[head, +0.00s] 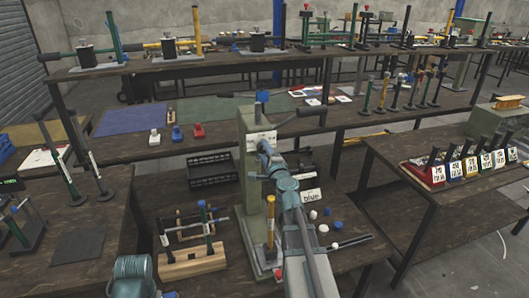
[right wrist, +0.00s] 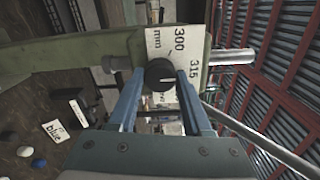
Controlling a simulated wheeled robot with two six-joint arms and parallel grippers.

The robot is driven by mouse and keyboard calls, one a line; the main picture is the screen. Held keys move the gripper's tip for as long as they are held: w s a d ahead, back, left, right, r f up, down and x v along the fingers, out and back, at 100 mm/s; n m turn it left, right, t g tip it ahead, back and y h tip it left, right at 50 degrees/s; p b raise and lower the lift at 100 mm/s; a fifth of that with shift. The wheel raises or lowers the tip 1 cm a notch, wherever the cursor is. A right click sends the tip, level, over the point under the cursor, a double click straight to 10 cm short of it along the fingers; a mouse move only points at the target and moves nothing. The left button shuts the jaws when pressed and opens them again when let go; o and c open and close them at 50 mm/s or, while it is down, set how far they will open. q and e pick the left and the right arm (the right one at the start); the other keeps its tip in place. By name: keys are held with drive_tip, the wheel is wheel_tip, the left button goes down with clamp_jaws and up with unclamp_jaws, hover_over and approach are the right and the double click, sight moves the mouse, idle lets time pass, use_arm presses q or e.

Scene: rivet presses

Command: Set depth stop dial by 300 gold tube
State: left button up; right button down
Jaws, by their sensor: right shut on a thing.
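The depth stop dial (right wrist: 160,75) is a dark round knob on the green press (head: 251,190). A white scale card (right wrist: 178,45) behind the dial reads 300, mm and 315; its face is small in the head view. My right gripper (head: 264,147) reaches to the upper press column, and in the right wrist view its blue fingers (right wrist: 160,88) are shut on the dial, one on each side. A faint light mark shows on the dial; its exact setting is unclear. A gold tube (head: 270,236) stands upright at the press foot. My left gripper is not in view.
A wooden rack (head: 193,264) with several tubes stands left of the press. White and blue caps (head: 323,229) and a "blue" card (head: 311,196) lie to its right. A side table (head: 435,190) holds several coloured card stands. The press lever (head: 300,113) sticks out right.

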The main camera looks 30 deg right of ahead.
drive_tip(key=n, duration=0.6)
drive_tip(key=shift+n, duration=0.3)
drive_tip(key=n, duration=0.5)
drive_tip(key=shift+s+a, duration=0.1)
drive_tip(key=shift+n, duration=0.3)
drive_tip(key=shift+c, duration=1.7)
unclamp_jaws()
